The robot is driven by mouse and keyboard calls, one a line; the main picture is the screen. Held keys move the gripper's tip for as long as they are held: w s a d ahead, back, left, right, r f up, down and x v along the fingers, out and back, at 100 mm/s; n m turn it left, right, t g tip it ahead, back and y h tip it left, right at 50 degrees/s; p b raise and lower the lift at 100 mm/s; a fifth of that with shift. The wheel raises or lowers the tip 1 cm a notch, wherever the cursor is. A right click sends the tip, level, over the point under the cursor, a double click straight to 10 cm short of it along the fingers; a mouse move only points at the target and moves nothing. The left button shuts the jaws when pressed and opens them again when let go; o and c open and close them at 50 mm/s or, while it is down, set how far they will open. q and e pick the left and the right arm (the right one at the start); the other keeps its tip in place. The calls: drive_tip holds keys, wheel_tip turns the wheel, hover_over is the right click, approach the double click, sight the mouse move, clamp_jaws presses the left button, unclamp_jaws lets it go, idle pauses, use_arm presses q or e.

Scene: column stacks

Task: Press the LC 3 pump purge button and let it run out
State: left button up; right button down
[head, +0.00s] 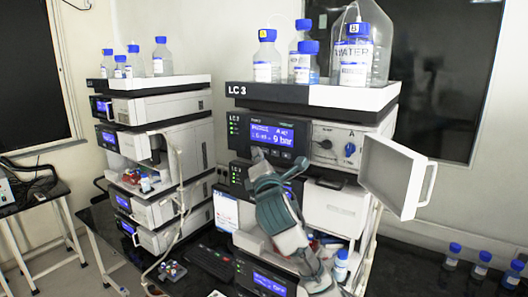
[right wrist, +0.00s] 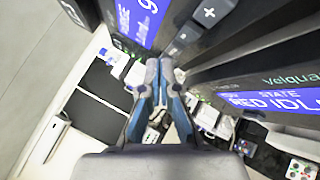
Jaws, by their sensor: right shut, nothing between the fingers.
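The LC 3 stack (head: 237,90) stands right of centre in the head view. Its pump panel has a blue display (head: 272,135) reading 9 bar, with lit green lights at its left. My right gripper (head: 262,160) is in front of the panel, its closed tips by the display's lower edge. In the right wrist view the gripper (right wrist: 160,68) is shut and empty. Beside its tips there is a dark keypad with a plus key (right wrist: 208,12) and the edge of a blue display (right wrist: 140,18). I cannot tell which key is purge, or whether the tips touch one. My left gripper is not in view.
A white door (head: 396,178) stands open at the stack's right. Bottles, one marked WATER (head: 355,60), stand on top. A second stack (head: 160,105) is at left. Blue-capped bottles (head: 482,263) stand on the bench at right.

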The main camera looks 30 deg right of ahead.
drive_tip(key=shift+s+a, duration=0.1)
drive_tip(key=shift+a, duration=0.1)
drive_tip(key=a, duration=0.1)
drive_tip(key=s+a, duration=0.1)
drive_tip(key=a, duration=0.1)
drive_tip(key=s+a+p, duration=0.1)
drive_tip(key=shift+a, duration=0.35)
idle(0.9)
